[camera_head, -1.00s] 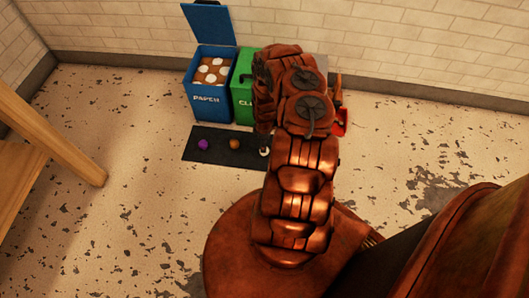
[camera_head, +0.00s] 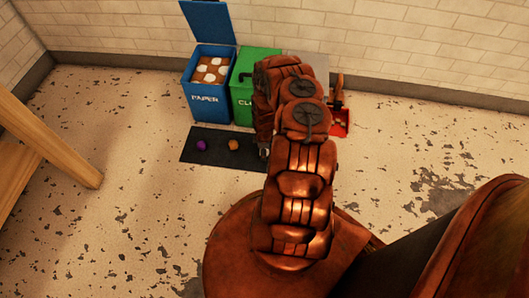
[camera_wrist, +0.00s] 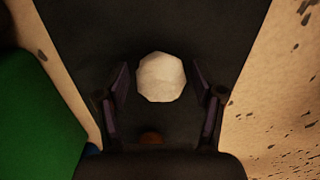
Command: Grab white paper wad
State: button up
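The white paper wad (camera_wrist: 161,77) lies on the dark mat (camera_wrist: 150,25) in the wrist view. My gripper (camera_wrist: 160,72) is open, one finger to the left and one to the right of the wad. A visible gap separates each finger from it, and their difference in height is hard to tell. In the head view my gripper (camera_head: 264,151) is over the right part of the mat (camera_head: 218,159), partly behind my arm. The wad cannot be made out there.
A purple ball (camera_head: 201,146) and an orange ball (camera_head: 233,145) sit on the mat, left of my gripper. Behind stand an open blue PAPER bin (camera_head: 206,101) holding white wads and a green bin (camera_head: 241,105). A red object (camera_head: 340,122) is at right. Floor in front is clear.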

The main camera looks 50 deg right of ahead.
jog(key=c, duration=0.7)
